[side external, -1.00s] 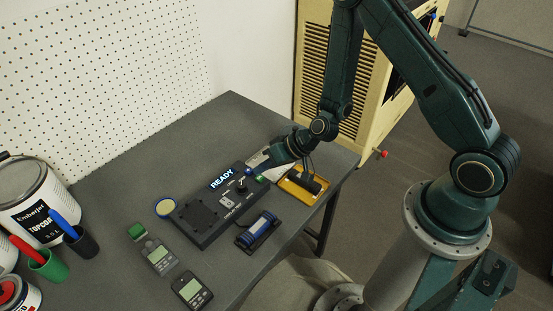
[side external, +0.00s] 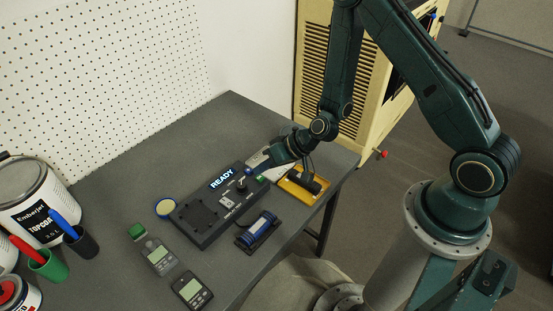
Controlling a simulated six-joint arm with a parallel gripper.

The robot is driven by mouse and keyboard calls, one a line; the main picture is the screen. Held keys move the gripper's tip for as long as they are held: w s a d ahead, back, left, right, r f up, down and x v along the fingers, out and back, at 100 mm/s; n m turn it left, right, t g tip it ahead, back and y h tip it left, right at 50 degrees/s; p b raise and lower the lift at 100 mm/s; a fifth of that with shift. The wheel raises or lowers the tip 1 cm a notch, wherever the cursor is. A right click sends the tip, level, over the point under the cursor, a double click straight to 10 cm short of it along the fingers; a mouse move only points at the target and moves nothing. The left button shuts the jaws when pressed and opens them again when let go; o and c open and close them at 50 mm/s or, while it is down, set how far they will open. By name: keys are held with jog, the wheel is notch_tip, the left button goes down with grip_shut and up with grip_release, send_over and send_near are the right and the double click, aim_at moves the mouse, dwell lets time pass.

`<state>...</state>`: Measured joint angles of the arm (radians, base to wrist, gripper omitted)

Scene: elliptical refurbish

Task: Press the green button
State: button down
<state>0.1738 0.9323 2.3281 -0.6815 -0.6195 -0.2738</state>
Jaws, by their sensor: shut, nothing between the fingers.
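The black control box (side external: 205,217) lies on the grey table with a lit "READY" display (side external: 222,178). The small green button (side external: 262,180) is at the box's right end, near a blue button (side external: 248,171) and a black knob (side external: 240,186). My gripper (side external: 268,165) is shut and empty, low over the box's right end, just behind and above the green button. The fingertips are small and dark here; I cannot tell whether they touch the box.
A yellow tray (side external: 291,196) holding a dark tool lies right of the box. A blue cylinder in a black holder (side external: 258,230) is in front. Two handheld meters (side external: 157,256), paint cans (side external: 38,205) and marker cups (side external: 80,242) stand left. The table's back is clear.

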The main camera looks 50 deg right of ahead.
aim_at(264, 178)
jog(key=shift+f, duration=0.9)
dwell(1.6)
jog(key=shift+r, duration=0.9)
dwell(0.4)
jog(key=shift+r, duration=2.5)
jog(key=shift+r, duration=0.15)
